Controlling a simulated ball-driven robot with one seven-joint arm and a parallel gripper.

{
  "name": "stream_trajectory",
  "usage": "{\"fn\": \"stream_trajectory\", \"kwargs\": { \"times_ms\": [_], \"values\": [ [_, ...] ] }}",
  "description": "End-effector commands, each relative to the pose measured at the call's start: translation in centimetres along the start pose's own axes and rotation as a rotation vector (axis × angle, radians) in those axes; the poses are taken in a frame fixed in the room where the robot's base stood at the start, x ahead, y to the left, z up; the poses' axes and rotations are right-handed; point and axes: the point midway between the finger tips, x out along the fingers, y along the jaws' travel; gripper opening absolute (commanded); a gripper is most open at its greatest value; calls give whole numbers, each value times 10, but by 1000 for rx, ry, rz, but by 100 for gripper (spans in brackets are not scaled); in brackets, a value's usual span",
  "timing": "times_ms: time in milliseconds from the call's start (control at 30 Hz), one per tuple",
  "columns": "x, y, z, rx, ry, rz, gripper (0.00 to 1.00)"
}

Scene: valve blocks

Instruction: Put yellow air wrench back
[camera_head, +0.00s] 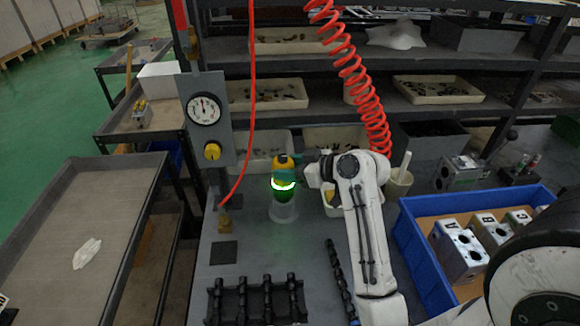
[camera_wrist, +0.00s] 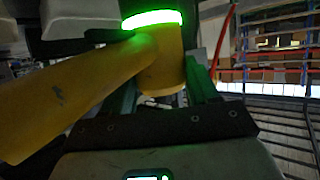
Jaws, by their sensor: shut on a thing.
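The yellow air wrench (camera_head: 282,161) is upright near the middle of the head view, with a glowing green ring (camera_head: 283,185) around it. My gripper (camera_head: 293,173) reaches it from the right and is shut on it. In the wrist view the wrench's yellow body (camera_wrist: 162,65) sits between my teal fingers (camera_wrist: 160,92), and its yellow handle runs to the lower left. Directly below the wrench a clear round holder (camera_head: 284,212) stands on the grey workbench (camera_head: 300,248). I cannot tell whether the wrench's lower end is inside the holder.
A gauge panel (camera_head: 207,120) stands to the left, with a red hose (camera_head: 252,90) hanging beside it. A coiled red hose (camera_head: 352,60) hangs behind my arm. A blue crate (camera_head: 428,262) with metal blocks is at right. Black racks (camera_head: 255,300) lie at the front.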

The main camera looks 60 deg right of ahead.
Motion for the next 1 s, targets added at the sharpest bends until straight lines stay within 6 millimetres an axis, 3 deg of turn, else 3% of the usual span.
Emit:
{"fn": "stream_trajectory", "kwargs": {
  "times_ms": [1000],
  "values": [
    [6,0,13,-4,7,2,4]
  ]
}}
